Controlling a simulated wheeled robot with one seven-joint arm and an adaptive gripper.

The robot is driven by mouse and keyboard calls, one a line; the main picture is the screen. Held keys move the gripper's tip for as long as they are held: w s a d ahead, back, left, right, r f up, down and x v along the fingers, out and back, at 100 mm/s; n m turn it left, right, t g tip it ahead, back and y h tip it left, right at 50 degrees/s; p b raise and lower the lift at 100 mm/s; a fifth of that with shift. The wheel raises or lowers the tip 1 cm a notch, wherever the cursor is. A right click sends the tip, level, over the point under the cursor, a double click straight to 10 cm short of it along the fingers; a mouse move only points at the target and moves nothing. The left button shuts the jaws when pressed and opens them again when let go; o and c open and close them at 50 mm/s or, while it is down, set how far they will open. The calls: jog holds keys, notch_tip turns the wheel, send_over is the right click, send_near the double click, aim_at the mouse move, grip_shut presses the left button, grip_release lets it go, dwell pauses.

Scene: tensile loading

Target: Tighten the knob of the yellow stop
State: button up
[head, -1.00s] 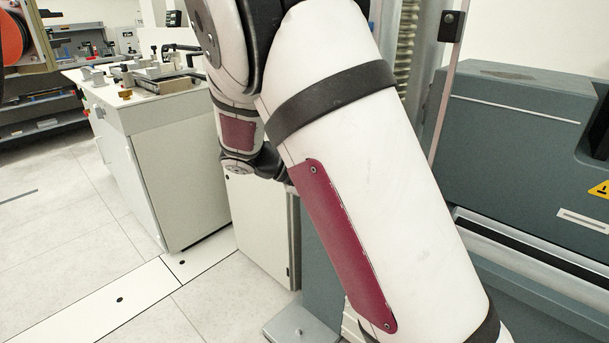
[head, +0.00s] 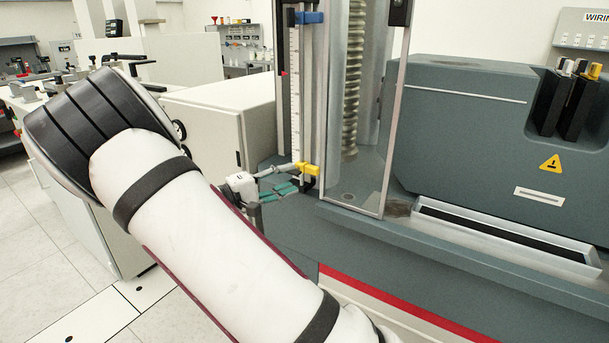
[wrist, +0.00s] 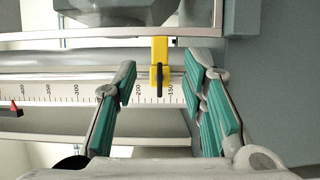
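The yellow stop (head: 308,168) sits low on the white upright scale (head: 294,85) of the grey machine. In the wrist view the yellow stop (wrist: 160,50) shows at upper middle, with a dark knob (wrist: 159,80) on its near end. Nothing is held. In the head view my gripper (head: 293,180) reaches in from the left, close to the yellow stop. Whether its tips touch anything is unclear there.
A blue stop (head: 308,17) sits higher on the same scale, with a small red pointer (head: 284,73) between. A clear guard panel (head: 392,120) stands right of the scale. A white cabinet (head: 215,120) lies behind my arm. A trough (head: 500,235) runs along the machine's front.

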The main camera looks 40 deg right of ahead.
aim_at(296, 175)
jog(key=d, duration=0.6)
jog(key=shift+s+d+b, duration=0.2)
jog(key=shift+b, duration=0.1)
grip_shut()
jog(key=shift+f, duration=0.1)
